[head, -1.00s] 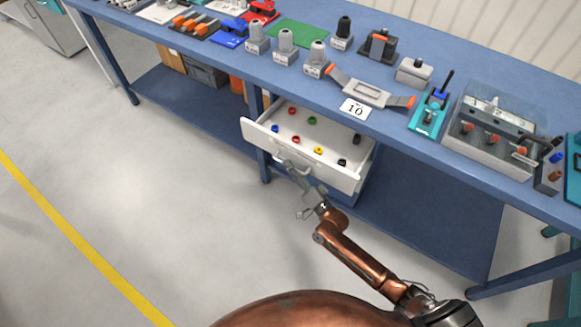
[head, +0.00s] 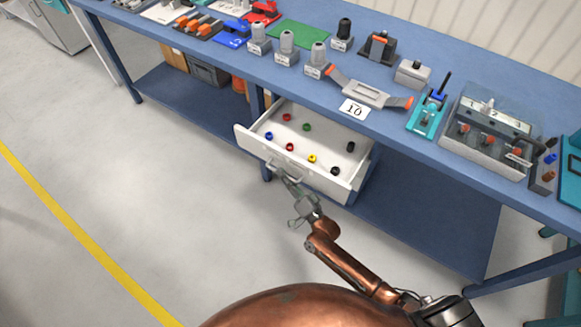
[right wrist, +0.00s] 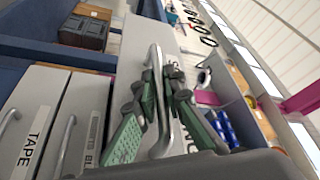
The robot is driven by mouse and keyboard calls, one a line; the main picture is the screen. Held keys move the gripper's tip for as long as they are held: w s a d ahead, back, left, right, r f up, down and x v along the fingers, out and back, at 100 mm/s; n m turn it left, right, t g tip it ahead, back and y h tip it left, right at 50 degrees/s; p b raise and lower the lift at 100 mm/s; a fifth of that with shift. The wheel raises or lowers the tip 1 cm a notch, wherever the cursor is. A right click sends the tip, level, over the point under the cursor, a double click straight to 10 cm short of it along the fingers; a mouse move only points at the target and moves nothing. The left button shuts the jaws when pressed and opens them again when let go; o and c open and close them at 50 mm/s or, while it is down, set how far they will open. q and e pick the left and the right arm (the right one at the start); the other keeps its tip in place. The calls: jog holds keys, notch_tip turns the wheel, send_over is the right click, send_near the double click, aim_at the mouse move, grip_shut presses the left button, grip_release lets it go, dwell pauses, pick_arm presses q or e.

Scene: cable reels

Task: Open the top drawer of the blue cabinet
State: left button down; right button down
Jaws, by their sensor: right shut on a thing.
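The top drawer (head: 317,186) of the blue cabinet under the blue workbench stands well out, its white inside showing. Several small red, blue, green, yellow and black rings or caps lie spread in it. My right gripper (head: 283,178) is at the front of the drawer. In the right wrist view its green fingers (right wrist: 163,80) are shut on the bar handle (right wrist: 156,55) of this drawer. Two lower drawers (right wrist: 36,115) show there with bar handles; one is labelled TAPE, the other label is partly hidden. My left gripper is not in view.
The blue workbench (head: 330,98) above carries grey fixtures, a green mat (head: 298,33), a number card (head: 354,108) and a clear-covered box (head: 490,135). A blue lower shelf (head: 430,215) runs beneath. The floor in front is clear, with a yellow line (head: 75,243) at left.

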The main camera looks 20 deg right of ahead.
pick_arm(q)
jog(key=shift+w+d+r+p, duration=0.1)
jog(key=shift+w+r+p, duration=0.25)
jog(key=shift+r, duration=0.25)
pick_arm(e)
jog(key=s+a, duration=0.2)
jog(key=a, duration=0.1)
jog(key=shift+s+f, duration=0.1)
jog(key=shift+s, duration=0.1)
jog(key=c, duration=2.3)
grip_release()
jog(key=shift+d, duration=0.1)
jog(key=v, duration=1.2)
